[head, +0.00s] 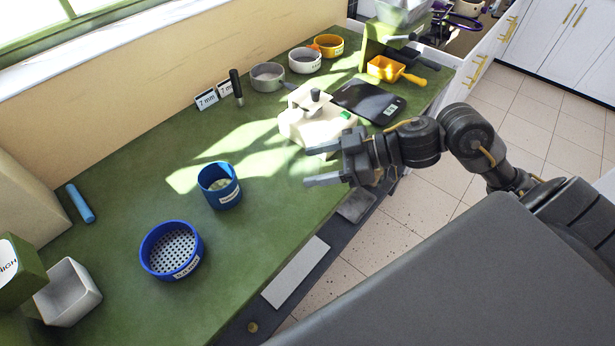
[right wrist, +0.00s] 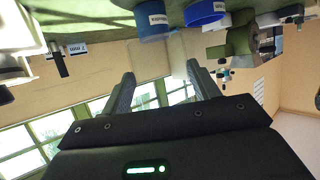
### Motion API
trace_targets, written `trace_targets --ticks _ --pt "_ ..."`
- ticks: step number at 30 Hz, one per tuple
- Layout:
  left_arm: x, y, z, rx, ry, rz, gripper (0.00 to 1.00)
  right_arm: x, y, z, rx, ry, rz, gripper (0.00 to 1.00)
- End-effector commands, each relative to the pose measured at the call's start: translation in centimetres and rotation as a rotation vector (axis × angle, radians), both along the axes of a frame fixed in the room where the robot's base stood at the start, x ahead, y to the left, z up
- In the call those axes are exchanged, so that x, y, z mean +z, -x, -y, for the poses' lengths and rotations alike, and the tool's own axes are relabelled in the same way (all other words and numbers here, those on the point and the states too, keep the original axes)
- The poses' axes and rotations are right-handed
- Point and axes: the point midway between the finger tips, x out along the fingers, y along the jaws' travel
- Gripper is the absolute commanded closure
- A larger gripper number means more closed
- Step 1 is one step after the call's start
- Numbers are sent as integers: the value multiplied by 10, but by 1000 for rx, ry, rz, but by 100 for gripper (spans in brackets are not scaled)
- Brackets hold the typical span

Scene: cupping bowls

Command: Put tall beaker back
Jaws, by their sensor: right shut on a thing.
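My right gripper (head: 322,165) is over the counter's front edge, in front of the white device with a black knob (head: 305,125). Its fingers are spread apart around a thing; the right wrist view (right wrist: 160,85) shows only a faint, see-through shape (right wrist: 160,62) between them, which I take for the tall beaker. Its outline and contents are hard to make out. A blue labelled cup (head: 211,192) and a wider blue sieve bowl (head: 150,262) with a perforated bottom stand on the green counter (head: 120,225). My left gripper is not in view.
A black scale (head: 355,100), yellow pan (head: 385,69) and grey bowl (head: 267,77) stand toward the back. Small 7 mm signs (head: 206,100) are near the wall. A blue stick (head: 80,204) and white square container (head: 68,293) are at left. The middle counter is clear.

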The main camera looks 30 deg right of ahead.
Motion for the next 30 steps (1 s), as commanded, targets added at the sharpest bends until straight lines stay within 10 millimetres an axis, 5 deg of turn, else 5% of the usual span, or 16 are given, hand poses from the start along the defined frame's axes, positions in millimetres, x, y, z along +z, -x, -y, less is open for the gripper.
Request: trace_targets --ticks 4,12,22,30 --pt "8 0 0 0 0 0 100 -13 -38 11 -8 -9 -11 68" --pt "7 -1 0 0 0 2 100 -59 -72 22 -4 -7 -10 68" --pt "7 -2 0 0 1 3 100 -72 -82 25 -3 -4 -8 68" --pt "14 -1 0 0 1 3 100 -103 -84 25 -3 -4 -9 68"
